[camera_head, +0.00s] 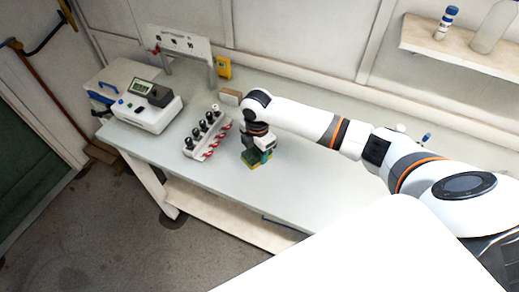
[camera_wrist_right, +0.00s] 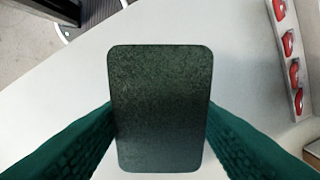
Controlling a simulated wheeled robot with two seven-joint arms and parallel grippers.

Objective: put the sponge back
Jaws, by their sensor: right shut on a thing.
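The sponge (camera_wrist_right: 160,108) fills the middle of the right wrist view, its dark green face toward the camera. The two green finger pads of my right gripper (camera_wrist_right: 160,130) press on its left and right sides. In the head view my right gripper (camera_head: 257,152) points down over the white table, with the green and yellow sponge (camera_head: 258,159) at its tips. I cannot tell whether the sponge touches the table. My left gripper is not in view.
Left of the gripper stands a white rack (camera_head: 206,135) with dark-topped items and red parts. A white instrument (camera_head: 144,108) is farther left. A small tan block (camera_head: 230,97) and a yellow device (camera_head: 223,67) are behind. The table front (camera_head: 262,195) is clear.

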